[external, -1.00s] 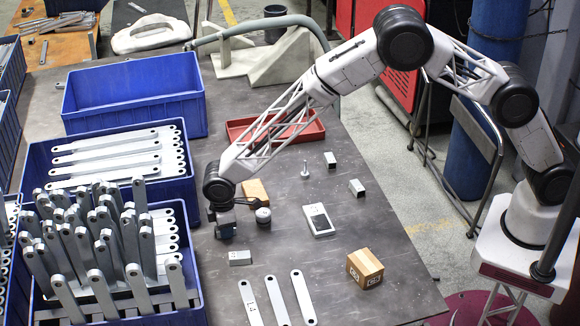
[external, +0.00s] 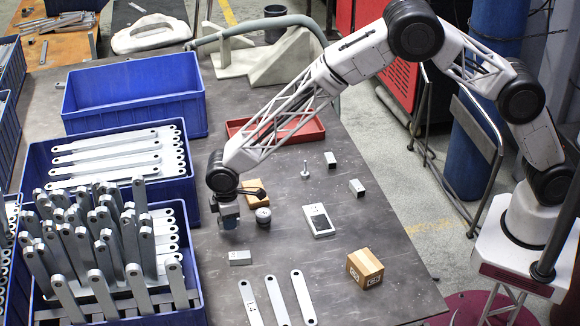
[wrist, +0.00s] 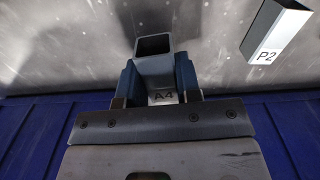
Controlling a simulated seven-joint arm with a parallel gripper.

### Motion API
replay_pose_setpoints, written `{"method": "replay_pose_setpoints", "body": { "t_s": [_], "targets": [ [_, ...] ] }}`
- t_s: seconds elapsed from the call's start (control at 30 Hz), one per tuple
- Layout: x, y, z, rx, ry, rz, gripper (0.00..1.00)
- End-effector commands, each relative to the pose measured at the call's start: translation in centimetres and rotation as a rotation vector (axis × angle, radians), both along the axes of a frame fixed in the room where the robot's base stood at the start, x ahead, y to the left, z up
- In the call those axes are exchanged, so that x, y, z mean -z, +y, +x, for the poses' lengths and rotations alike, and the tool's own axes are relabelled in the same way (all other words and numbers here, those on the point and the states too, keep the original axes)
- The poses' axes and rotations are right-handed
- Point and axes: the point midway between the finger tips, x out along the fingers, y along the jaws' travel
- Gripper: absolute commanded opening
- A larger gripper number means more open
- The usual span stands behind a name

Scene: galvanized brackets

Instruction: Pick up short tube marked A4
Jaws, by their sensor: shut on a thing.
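The short tube marked A4 (wrist: 155,62) is a square, open-ended grey metal tube. In the wrist view its open end faces up the picture and its A4 label shows between the jaws. My gripper (wrist: 158,85) is shut on it, with one blue finger against each side. In the external view my gripper (external: 229,222) hangs over the grey table just right of the blue bins, and the tube is mostly hidden by the fingers. I cannot tell whether the tube touches the table.
A tube marked P2 (wrist: 275,30) lies close by; a similar short tube (external: 240,258) shows in the external view. A wooden block (external: 256,192) and a round knob (external: 263,216) are near my gripper. Blue bins (external: 197,190) stand left. A cardboard box (external: 365,268) lies right.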

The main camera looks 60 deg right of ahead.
Motion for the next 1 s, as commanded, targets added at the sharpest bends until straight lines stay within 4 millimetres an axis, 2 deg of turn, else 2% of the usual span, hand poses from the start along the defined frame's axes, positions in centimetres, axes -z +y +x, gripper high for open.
{"method": "replay_pose_setpoints", "body": {
  "t_s": [0.6, 0.8, 1.0],
  "targets": [
    [-0.9, -4.9, -8.4, 0.000, 0.000, 0.000, 0.07],
    [-1.2, -6.3, -10.7, 0.000, 0.000, 0.000, 0.07],
    [-1.3, -7.1, -12.1, 0.000, 0.000, 0.000, 0.07]
  ]
}}
